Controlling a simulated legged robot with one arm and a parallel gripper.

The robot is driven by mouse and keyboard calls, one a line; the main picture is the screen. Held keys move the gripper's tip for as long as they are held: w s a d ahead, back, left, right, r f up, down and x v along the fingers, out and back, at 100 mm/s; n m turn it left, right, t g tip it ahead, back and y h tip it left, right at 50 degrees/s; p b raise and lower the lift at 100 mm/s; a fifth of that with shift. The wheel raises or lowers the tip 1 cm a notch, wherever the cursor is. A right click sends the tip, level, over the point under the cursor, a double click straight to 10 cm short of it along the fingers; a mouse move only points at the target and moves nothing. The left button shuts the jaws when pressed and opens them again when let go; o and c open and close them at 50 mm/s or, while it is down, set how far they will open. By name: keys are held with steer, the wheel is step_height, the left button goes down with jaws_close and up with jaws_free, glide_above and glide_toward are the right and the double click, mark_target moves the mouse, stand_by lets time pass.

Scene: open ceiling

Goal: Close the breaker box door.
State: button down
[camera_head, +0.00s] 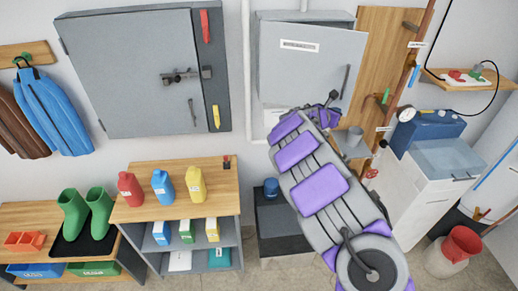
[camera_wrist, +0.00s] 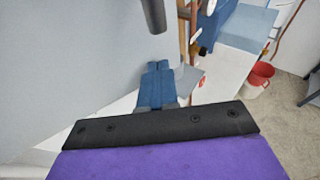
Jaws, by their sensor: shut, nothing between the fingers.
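A grey wall box with a white label, which I take to be the breaker box (camera_head: 305,16), hangs at upper middle in the head view. Its door (camera_head: 312,72) sits at an angle to the box and looks partly open. A dark upright handle (camera_head: 345,81) is near the door's right edge. My gripper (camera_head: 331,97) is shut and empty at the door's lower right, below the handle. In the wrist view my gripper's blue fingers (camera_wrist: 158,66) are together beside the grey door face (camera_wrist: 70,60). The dark handle (camera_wrist: 153,14) shows above them. I cannot tell whether they touch the door.
A larger grey cabinet (camera_head: 130,75) with a red lever is at left. A wooden panel (camera_head: 380,50) and a copper pipe (camera_head: 413,60) stand right of the door. Below are a bottle shelf (camera_head: 190,211), a dark low box (camera_head: 280,225) and a white cabinet (camera_head: 425,190).

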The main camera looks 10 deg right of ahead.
steer(key=shift+w+d+f+n+t+y+b, duration=0.1)
steer(key=shift+w+d+n+t+y+b, duration=0.25)
steer(key=shift+w+d+n+t+y, duration=0.5)
steer(key=shift+w+d+r+n+t+y+b, duration=0.1)
steer(key=shift+w+d+n+t+y+b, duration=0.3)
steer(key=shift+w+n+t+y, duration=0.55)
steer(key=shift+w+d+f+n+t+y+b, duration=0.1)
steer(key=shift+w+d+n+t+y+b, duration=0.3)
steer(key=shift+w+d+n+y, duration=0.75)
steer(key=w+n+y, duration=0.1)
steer(key=w, duration=0.1)
steer(key=w+n+t+y+p, duration=0.1)
steer(key=y, duration=0.1)
steer(key=w+d+n+t+y+p, duration=0.1)
steer(key=w+n, duration=0.1)
steer(key=shift+w+r+y, duration=0.3)
steer(key=shift+w+y, duration=0.05)
